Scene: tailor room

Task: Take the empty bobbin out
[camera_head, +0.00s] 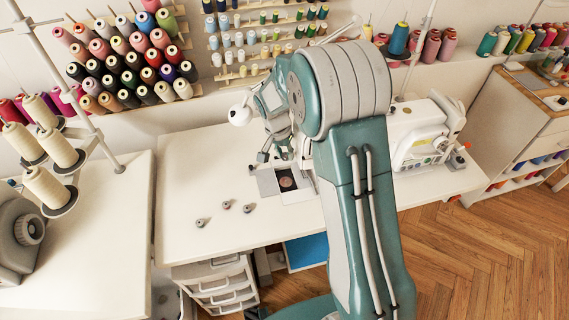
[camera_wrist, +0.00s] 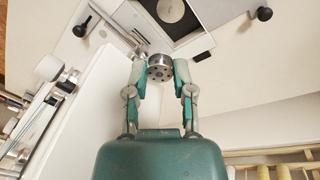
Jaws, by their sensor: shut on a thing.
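In the wrist view a small metal disc with holes in its face, which looks like the bobbin (camera_wrist: 160,67), sits between the fingertips of my gripper (camera_wrist: 161,72). My gripper is shut on it. The held bobbin appears apart from the open dark compartment (camera_wrist: 205,38) of the sewing machine, which has a pale round part (camera_wrist: 171,10) inside. In the head view my gripper (camera_head: 277,153) is just above and left of the compartment (camera_head: 288,183); I cannot make out the held bobbin there. The white sewing machine (camera_head: 421,140) is partly hidden behind my arm.
Three small bobbins (camera_head: 226,204) lie on the white table (camera_head: 190,170), left of the compartment. The table's left part is clear. Thread cones (camera_head: 52,188) stand at the far left, and racks of spools (camera_head: 135,55) hang on the wall.

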